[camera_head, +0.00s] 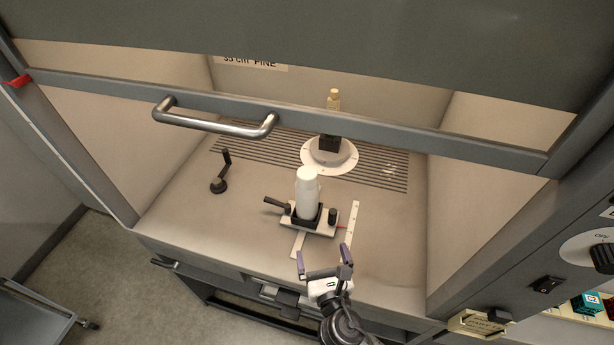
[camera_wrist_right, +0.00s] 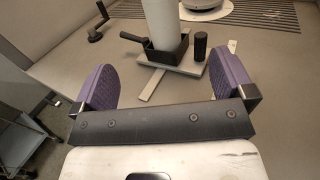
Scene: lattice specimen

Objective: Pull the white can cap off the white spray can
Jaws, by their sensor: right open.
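The white spray can (camera_head: 307,200) stands upright in a black holder (camera_head: 318,217) on a small light base plate inside the booth. Its white can cap (camera_head: 307,174) is on top of the can. My right gripper (camera_head: 324,259) is open and empty, in front of the can and nearer the booth's front edge. In the right wrist view the purple-padded fingers (camera_wrist_right: 165,85) are wide apart, with the lower can body (camera_wrist_right: 160,22) beyond them; the cap is out of that view. My left gripper is not in view.
A raised sash with a metal handle (camera_head: 215,122) crosses above the work area. A round white turntable (camera_head: 329,157) with a small yellowish bottle (camera_head: 333,100) stands behind the can. A black crank (camera_head: 219,184) stands at left. A pale ruler strip (camera_head: 353,222) lies right of the holder.

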